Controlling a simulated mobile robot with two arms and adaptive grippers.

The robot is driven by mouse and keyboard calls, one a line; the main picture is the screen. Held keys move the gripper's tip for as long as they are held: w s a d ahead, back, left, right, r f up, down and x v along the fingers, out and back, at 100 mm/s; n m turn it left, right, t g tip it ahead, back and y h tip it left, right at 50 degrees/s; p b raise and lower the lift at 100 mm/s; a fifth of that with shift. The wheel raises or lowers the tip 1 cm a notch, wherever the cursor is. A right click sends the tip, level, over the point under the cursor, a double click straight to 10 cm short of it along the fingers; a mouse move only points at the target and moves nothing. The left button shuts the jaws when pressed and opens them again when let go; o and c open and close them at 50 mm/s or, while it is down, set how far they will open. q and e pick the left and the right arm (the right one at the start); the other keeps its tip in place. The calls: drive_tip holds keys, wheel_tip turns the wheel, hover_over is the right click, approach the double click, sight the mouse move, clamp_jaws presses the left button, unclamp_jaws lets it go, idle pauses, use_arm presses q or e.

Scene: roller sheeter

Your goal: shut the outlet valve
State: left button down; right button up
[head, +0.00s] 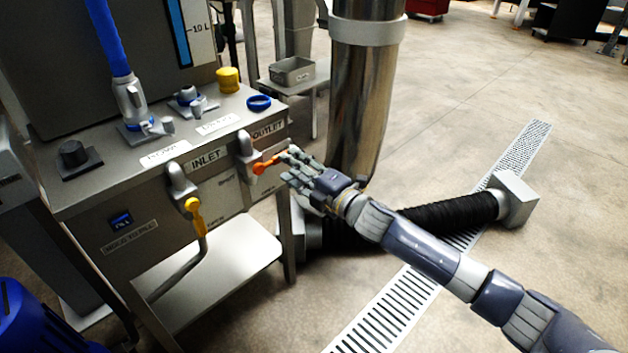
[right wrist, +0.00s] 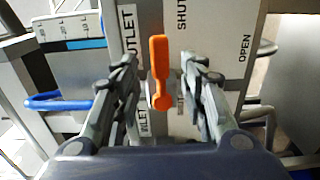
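The outlet valve has an orange lever (head: 266,164) below the OUTLET label (head: 267,131) on the front of the steel cabinet. In the head view the lever sticks out sideways to the right. In the right wrist view the orange lever (right wrist: 160,70) stands between my two fingers, with a gap on each side. SHUT (right wrist: 182,14) and OPEN (right wrist: 245,48) are printed to its right there. My right gripper (head: 288,165) is open at the lever's end; whether any finger touches it I cannot tell. My left gripper is not in view.
The inlet valve's yellow lever (head: 195,215) hangs down to the left. A blue ring (head: 259,102) and yellow knob (head: 228,79) sit on the cabinet top.

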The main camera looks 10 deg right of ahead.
drive_tip(key=v, duration=0.8)
